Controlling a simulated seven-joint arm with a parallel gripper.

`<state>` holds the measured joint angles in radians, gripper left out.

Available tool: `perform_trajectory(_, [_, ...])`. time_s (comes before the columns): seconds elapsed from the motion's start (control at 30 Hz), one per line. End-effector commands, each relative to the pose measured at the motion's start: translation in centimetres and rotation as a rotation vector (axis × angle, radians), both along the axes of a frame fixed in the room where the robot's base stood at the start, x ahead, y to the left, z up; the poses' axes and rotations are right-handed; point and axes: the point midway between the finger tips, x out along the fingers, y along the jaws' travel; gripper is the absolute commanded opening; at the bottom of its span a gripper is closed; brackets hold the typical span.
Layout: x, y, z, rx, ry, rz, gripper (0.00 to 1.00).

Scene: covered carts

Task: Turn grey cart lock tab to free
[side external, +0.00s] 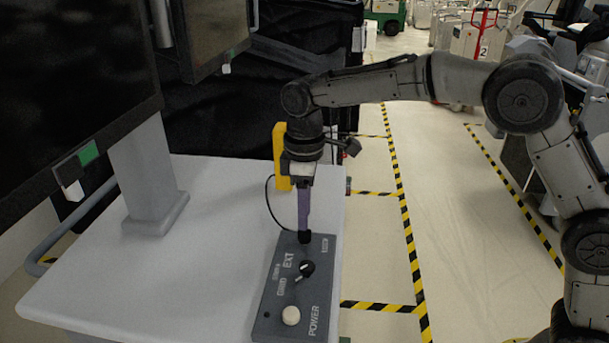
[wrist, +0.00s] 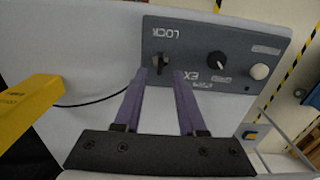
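A grey control panel (side external: 270,303) lies on the white cart top; it also shows in the wrist view (wrist: 205,85). A small dark tab (wrist: 160,63) stands near the panel's LOCK lettering (wrist: 181,32), at one end. My gripper (wrist: 160,73) has two purple fingers set apart, with the tab between or just beyond their tips. I cannot tell whether either finger touches it. In the side view my gripper (side external: 304,233) points down at the panel's far end, and the fingers overlap as one. The tips hide most of the tab there.
A black knob with a white mark (side external: 304,270) and a pale round POWER button (side external: 290,316) sit on the same panel. A monitor stand (side external: 147,175) rises from the white cart top (side external: 215,235) at left. Floor with striped tape lies right of the cart.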

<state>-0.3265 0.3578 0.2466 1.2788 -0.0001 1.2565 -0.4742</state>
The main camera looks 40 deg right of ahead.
Motion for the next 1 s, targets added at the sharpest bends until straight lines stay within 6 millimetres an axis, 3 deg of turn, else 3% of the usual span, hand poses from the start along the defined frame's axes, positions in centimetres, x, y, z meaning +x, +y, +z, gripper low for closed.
perform_trajectory(0.2, [0.1,0.0,5.0,0.001,-0.004,0.0,0.4])
perform_trajectory(0.43, [0.0,0.0,8.6,0.001,-0.002,0.001,0.4])
perform_trajectory(0.6, [0.0,0.0,9.7,0.001,-0.001,0.001,0.4])
perform_trajectory(1.0, [0.0,-0.5,10.2,0.002,-0.008,-0.009,0.4])
